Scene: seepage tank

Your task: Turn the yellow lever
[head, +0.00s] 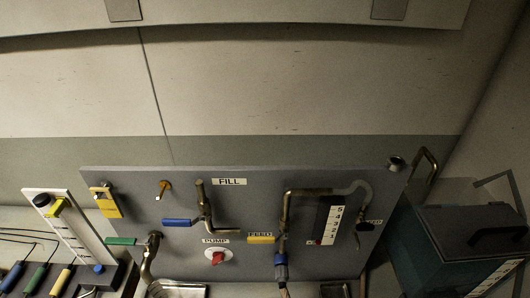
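Neither of my grippers shows in the head view, so nothing is seen touching the lever.
A blue lever (177,222) and a green lever (120,241) sit further left. A red PUMP knob (217,258) is left of the yellow lever. A yellow bracket (107,203) is at the panel's upper left. A teal box (455,250) stands at the right.

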